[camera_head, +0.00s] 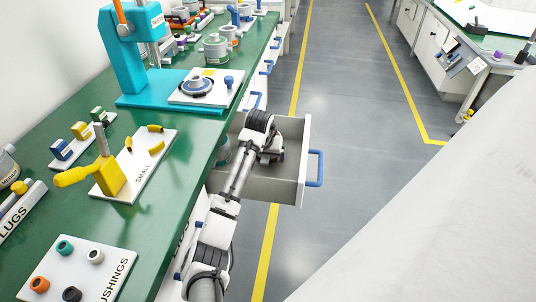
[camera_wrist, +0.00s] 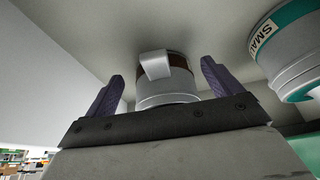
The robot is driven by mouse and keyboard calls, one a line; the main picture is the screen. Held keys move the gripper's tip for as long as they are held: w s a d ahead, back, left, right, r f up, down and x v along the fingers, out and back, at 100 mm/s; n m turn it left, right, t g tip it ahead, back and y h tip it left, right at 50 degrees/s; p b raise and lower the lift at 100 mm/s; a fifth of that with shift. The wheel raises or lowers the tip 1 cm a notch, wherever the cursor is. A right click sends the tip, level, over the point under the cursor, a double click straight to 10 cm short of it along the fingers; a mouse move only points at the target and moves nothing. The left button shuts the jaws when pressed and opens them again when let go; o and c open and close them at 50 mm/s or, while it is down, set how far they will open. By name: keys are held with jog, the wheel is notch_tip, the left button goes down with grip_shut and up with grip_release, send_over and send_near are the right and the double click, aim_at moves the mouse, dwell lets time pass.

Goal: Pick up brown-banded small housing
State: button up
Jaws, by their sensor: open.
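The brown-banded small housing (camera_wrist: 178,82) is a grey cylinder with a brown band and a pale tab on its side. In the wrist view it stands inside the drawer, between and just beyond the fingers of my gripper (camera_wrist: 160,75). The two purple fingers are open, one on each side of it, with gaps showing. I cannot tell how far it sits between them in depth. In the head view my gripper is down in the open drawer (camera_head: 289,186), and my arm hides the housing.
A teal-banded housing marked "SMALL" (camera_wrist: 285,50) stands close right of the right finger. The drawer walls surround my gripper. The green bench (camera_head: 165,212) beside it holds a teal press (camera_head: 122,60), a lever fixture (camera_head: 108,178) and a bushings board (camera_head: 110,262).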

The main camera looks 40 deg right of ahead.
jog(key=shift+b+x, duration=0.85)
jog(key=shift+x, duration=0.4)
jog(key=shift+r, duration=0.1)
jog(key=shift+s, duration=0.1)
jog(key=shift+c, duration=0.4)
jog(key=shift+r, duration=0.1)
grip_shut()
